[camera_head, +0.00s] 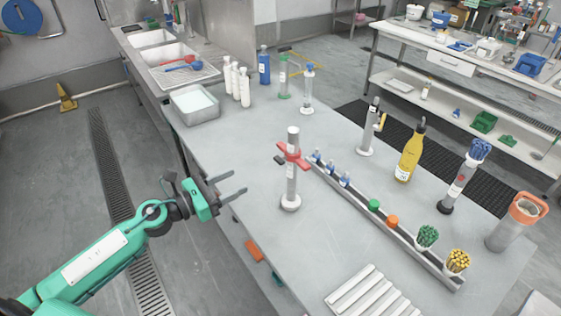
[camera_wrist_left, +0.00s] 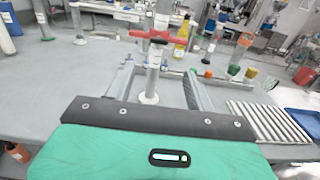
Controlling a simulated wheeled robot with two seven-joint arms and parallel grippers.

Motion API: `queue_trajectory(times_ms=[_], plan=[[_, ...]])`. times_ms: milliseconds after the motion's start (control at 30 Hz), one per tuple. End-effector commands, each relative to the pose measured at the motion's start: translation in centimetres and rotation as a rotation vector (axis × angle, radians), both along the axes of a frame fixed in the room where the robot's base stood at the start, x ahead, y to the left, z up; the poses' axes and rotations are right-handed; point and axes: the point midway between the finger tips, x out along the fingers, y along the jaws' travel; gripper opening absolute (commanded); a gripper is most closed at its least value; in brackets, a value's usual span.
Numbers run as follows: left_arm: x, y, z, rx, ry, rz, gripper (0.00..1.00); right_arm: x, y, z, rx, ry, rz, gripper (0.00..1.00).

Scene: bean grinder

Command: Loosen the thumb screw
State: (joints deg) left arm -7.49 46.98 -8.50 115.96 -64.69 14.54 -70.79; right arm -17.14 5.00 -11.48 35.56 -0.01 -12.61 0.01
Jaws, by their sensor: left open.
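A grey upright cylinder (camera_head: 292,182) on a round white foot stands near the left edge of the metal table. A red collar with handle-like arms (camera_head: 291,154) sits around its upper part, with a small dark knob (camera_head: 279,160) at its left side. I cannot tell which part is the thumb screw. My left gripper (camera_head: 238,183) is open and empty, left of the cylinder and apart from it. In the left wrist view the cylinder (camera_wrist_left: 153,80) stands upright between the lines of the two fingers, beyond them, with the red collar (camera_wrist_left: 150,37) above. My right gripper is not in view.
A long rack (camera_head: 400,230) with small bottles and cups runs along the table right of the cylinder. A yellow bottle (camera_head: 410,155) and other upright cylinders stand behind it. A ribbed white tray (camera_head: 372,297) lies at the front. The table left of the cylinder is clear.

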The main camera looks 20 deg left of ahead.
Motion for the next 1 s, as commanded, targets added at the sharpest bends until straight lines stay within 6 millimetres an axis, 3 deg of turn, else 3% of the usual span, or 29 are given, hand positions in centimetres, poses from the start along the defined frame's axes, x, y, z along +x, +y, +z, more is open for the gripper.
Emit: queue_trajectory(times_ms=[367, 733, 1000], plan=[[3.9, -2.9, 0.5, -0.008, 0.001, 0.003, 0.55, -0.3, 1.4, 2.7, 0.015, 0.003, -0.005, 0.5], [8.8, -6.8, 0.4, -0.01, 0.004, 0.003, 0.55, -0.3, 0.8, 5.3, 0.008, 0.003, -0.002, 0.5], [10.5, -8.1, 0.0, -0.008, 0.005, 0.003, 0.55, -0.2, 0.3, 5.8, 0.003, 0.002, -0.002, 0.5]])
